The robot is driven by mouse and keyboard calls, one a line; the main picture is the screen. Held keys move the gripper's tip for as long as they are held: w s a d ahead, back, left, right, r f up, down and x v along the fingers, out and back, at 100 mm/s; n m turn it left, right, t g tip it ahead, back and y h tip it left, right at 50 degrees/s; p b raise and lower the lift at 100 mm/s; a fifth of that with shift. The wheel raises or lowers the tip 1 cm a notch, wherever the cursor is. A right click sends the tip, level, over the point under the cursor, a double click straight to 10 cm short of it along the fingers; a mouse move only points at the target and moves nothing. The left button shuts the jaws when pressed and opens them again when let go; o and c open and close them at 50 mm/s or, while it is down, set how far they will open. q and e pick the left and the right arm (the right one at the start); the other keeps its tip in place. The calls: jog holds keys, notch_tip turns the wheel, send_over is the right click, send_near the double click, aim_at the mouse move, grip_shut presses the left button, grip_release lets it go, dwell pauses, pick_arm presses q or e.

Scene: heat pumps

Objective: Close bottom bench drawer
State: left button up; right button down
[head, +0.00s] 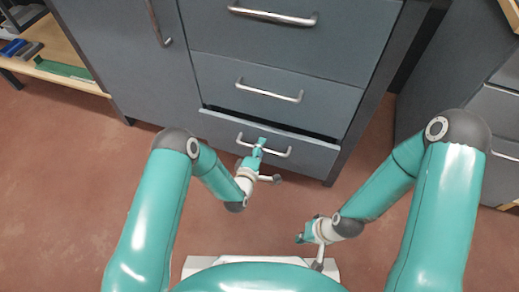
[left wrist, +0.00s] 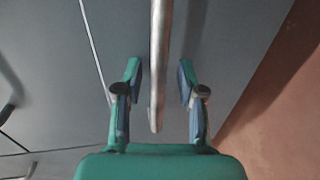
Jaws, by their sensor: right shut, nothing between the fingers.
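The bottom drawer (head: 218,130) of the grey bench stands slightly open, with a dark gap along its top edge. Its bar handle (head: 284,154) runs across the drawer front. My left gripper (head: 259,148) is at the middle of this handle, partly covering it. In the left wrist view the handle (left wrist: 157,60) lies between the two spread fingers of my left gripper (left wrist: 159,75), with space visible on both sides. My right gripper (head: 301,238) is shut and empty, low above the floor, apart from the bench.
The middle drawer (head: 320,95) and top drawer (head: 340,45) above look shut. A cabinet door (head: 120,60) is on the left. A wooden shelf (head: 60,50) with items stands far left, and another grey drawer unit (head: 490,110) at right. Red floor (head: 70,190) is open in front.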

pick_arm(q)
grip_shut()
dwell(0.3)
jog(key=shift+w, duration=0.1)
